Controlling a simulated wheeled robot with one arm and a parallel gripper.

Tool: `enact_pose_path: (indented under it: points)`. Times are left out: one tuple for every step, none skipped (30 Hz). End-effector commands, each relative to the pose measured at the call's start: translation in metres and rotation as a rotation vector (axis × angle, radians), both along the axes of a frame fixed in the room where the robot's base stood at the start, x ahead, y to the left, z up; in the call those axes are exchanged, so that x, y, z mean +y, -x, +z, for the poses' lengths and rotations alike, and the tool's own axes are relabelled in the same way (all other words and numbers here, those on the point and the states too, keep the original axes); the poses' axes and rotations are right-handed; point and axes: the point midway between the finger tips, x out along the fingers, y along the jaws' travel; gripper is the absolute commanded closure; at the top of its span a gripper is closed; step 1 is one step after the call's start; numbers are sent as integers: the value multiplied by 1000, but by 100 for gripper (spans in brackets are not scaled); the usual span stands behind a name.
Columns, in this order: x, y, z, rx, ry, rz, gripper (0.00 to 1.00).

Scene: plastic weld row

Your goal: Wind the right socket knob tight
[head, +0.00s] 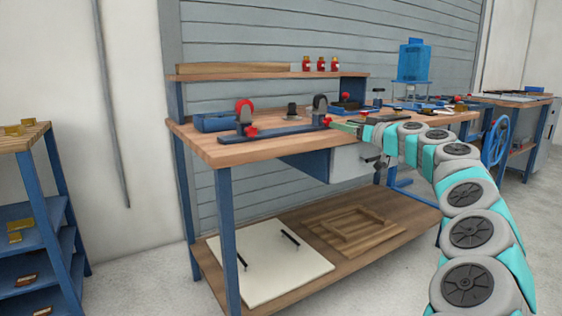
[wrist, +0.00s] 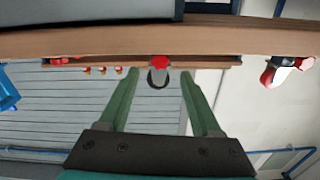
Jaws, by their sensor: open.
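Two sockets stand on a dark blue bar on the wooden bench. The right socket (head: 320,103) has a grey arch and a red right socket knob (head: 327,122) at its front. My gripper (head: 340,126) is just right of and in front of the right knob. In the wrist view, which is upside down, the right knob (wrist: 160,62) appears between the two green fingertips of my open gripper (wrist: 158,73). I cannot tell whether the fingertips reach around it.
The bench top (head: 228,152) has a blue bin (head: 212,122) at its left end. A raised shelf (head: 270,76) behind holds several red bottles (head: 321,64). A grey box (head: 350,163) hangs under the bench. The floor in front is clear.

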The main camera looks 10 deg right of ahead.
Motion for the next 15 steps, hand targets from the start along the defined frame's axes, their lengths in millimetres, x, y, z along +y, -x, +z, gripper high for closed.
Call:
enact_pose_path:
  points:
    - [-3, 6, 1, -2, -3, 0, 34]
    - [-5, 10, 1, -2, -3, -1, 34]
    - [-8, 15, 1, -3, -3, -1, 34]
    - [-9, 18, 2, -2, -4, 0, 34]
    - [-10, 22, 2, -2, -4, 1, 34]
    - [-11, 26, 1, -2, -3, 1, 34]
    - [-5, 27, 5, 2, 1, 13, 34]
    - [0, 28, 8, 6, 5, 23, 34]
    - [6, 30, 10, 10, 8, 36, 34]
    - [12, 32, 12, 15, 10, 47, 34]
    - [17, 34, 13, 19, 12, 59, 34]
    - [24, 36, 15, 24, 14, 73, 34]
    - [29, 38, 16, 28, 17, 84, 34]
    - [34, 40, 18, 33, 19, 93, 34]
    - [40, 43, 20, 37, 23, 107, 34]
